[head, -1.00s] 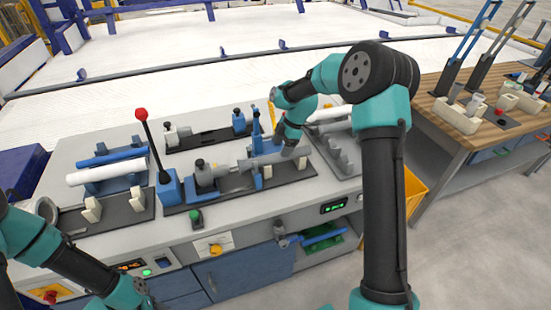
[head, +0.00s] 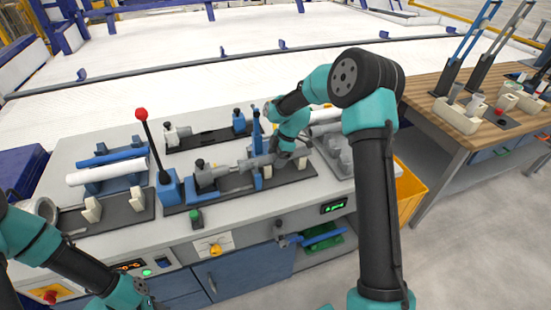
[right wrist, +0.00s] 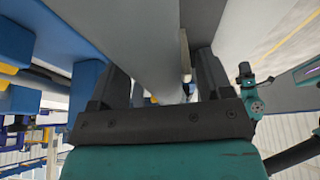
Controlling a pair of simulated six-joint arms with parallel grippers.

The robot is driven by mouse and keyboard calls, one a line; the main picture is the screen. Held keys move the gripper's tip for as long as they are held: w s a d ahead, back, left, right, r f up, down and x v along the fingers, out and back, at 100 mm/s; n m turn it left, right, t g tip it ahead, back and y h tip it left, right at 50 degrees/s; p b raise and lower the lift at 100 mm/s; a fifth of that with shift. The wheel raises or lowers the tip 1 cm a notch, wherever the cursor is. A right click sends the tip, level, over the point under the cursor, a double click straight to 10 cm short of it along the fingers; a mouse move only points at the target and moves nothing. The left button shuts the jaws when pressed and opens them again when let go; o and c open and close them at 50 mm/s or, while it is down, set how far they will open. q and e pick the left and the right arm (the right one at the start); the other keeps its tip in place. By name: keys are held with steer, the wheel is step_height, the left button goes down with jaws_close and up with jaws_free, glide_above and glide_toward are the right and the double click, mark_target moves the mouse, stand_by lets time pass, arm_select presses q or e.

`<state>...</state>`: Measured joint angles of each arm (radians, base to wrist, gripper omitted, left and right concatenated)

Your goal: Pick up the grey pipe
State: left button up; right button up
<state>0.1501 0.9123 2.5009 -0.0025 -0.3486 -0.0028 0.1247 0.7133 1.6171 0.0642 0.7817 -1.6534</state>
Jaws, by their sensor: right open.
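The grey pipe (head: 259,161) lies in the clamp fixture (head: 222,197) at the front middle of the bench. My right gripper (head: 283,157) is at the pipe's right part, with its fingers partly hidden by the wrist. In the right wrist view the open fingers (right wrist: 160,80) stand on both sides of a grey pipe (right wrist: 155,35), which runs between them. I cannot tell whether a finger touches it. My left arm shows at the lower left in the head view, but its fingers do not show.
A white pipe (head: 107,172) and a blue pipe (head: 112,156) lie on a rack at left. A lever with a red knob (head: 141,114) stands left of the fixture. Blue blocks (right wrist: 88,85) are close to the left finger in the right wrist view. A wooden table (head: 480,130) stands at right.

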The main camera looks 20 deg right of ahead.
mark_target(276, 154)
steer(key=shift+c, duration=0.4)
steer(key=c, duration=1)
steer(key=shift+r, duration=0.1)
step_height(276, 154, up, 10)
steer(key=shift+f, duration=0.1)
stand_by(0.4)
